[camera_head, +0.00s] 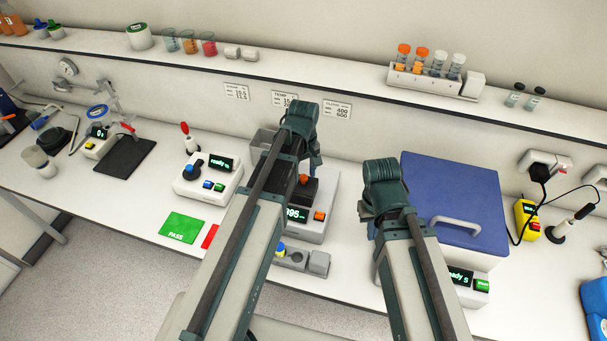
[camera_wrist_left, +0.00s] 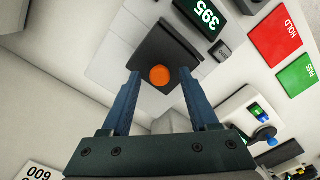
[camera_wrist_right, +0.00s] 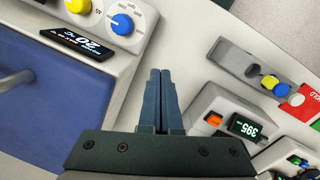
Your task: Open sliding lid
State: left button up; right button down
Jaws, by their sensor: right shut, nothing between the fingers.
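A dark lid (camera_wrist_left: 160,45) with a round orange knob (camera_wrist_left: 160,75) sits on a light grey instrument with a lit 395 display (camera_wrist_left: 207,15). In the head view the lid (camera_head: 303,193) is partly hidden by my left arm. My left gripper (camera_wrist_left: 160,82) is open, with one finger on each side of the knob in the left wrist view; I cannot tell whether either finger touches it. My right gripper (camera_wrist_right: 160,75) is shut and empty, over the bench between the 395 instrument and the blue-lidded box. In the head view its fingertips are hidden.
The blue-lidded box (camera_head: 455,190) with a light handle stands right of my right arm. A small instrument (camera_head: 208,180), a green PASS card (camera_head: 183,228) and a red card (camera_head: 210,237) lie left. A grey holder (camera_head: 290,257) stands in front. A shelf (camera_head: 330,82) runs behind.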

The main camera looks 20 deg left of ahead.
pick_arm(q)
grip_shut()
dwell(1.2)
